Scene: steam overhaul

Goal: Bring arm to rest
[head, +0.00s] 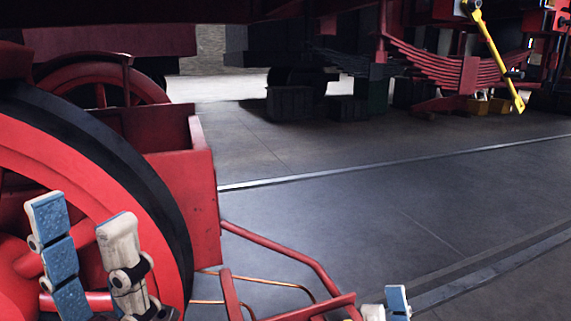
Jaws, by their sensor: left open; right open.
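My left gripper (82,213) is at the lower left, in front of the large red wheel (134,165) with its dark rim. Its two fingers, with blue and whitish pads, point up and stand apart with nothing between them. Whether it touches the wheel cannot be told. My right gripper (384,302) shows only by its fingertips at the bottom edge, right of centre. They are apart and empty. The rest of that gripper is out of the picture.
Red framework (285,243) and thin copper pipes (262,281) lie between the grippers. A red box-shaped part (185,185) stands behind the wheel. Grey floor (330,220) with metal rails is open ahead. A red leaf spring (450,72) and yellow lever (490,50) are further back.

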